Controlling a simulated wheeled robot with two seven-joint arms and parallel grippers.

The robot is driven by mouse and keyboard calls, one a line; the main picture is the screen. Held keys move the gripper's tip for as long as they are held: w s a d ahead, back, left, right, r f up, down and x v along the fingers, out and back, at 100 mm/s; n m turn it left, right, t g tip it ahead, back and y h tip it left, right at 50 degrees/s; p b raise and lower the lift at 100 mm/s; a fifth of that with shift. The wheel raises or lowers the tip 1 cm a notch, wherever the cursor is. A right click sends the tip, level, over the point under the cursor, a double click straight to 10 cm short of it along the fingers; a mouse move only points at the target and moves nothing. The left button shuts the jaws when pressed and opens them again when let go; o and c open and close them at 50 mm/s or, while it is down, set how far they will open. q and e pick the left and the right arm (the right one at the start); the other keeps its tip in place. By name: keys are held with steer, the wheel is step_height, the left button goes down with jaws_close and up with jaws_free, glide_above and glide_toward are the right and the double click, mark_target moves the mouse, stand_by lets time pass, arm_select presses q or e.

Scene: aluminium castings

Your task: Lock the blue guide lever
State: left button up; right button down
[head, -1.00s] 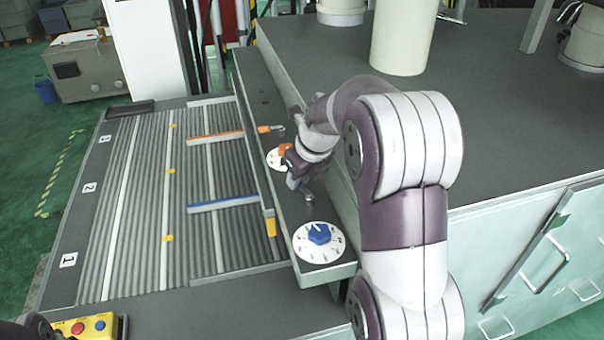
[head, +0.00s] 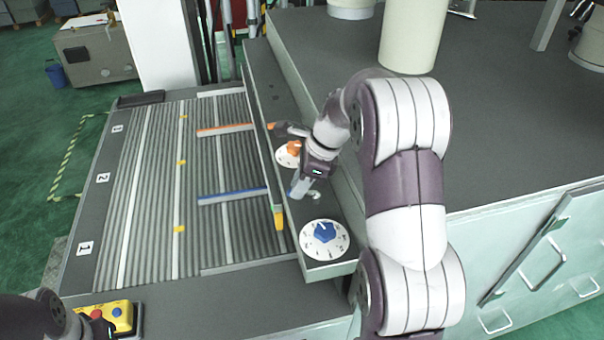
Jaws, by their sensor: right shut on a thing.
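My right gripper (head: 299,188) reaches down over the narrow ledge beside the ribbed bed. It is shut on the blue guide lever, which its fingers mostly hide; a small bright metal end (head: 314,197) shows beside the fingertips. Whether the lever is locked cannot be made out. The blue guide rail (head: 232,196) lies across the bed, left of the gripper. A white dial with a blue knob (head: 324,233) sits on the ledge in front of the gripper. Dark parts of my left arm show at the lower left; the state of that gripper cannot be made out.
An orange guide rail (head: 224,129) crosses the bed farther back, and a white dial with an orange knob (head: 291,148) sits just behind my right gripper. A yellow button box (head: 120,316) is at the lower left. A raised grey worktop (head: 500,130) borders the ledge on the right.

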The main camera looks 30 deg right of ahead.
steer(key=shift+s+a+n+g+p, duration=0.1)
steer(key=shift+s+n+g+p, duration=0.15)
steer(key=shift+n+p, duration=0.25)
steer(key=shift+s+a+n+g+p, duration=0.1)
steer(key=shift+n+g+p, duration=0.2)
steer(key=shift+n, duration=0.3)
steer(key=shift+s, duration=0.1)
steer(key=shift+s+f+n+p, duration=0.1)
steer(key=shift+f+n+p, duration=0.05)
steer(key=shift+n+p, duration=0.2)
steer(key=c, duration=1)
jaws_free()
steer(key=shift+a, duration=0.1)
steer(key=shift+c, duration=0.2)
steer(key=shift+a, duration=0.15)
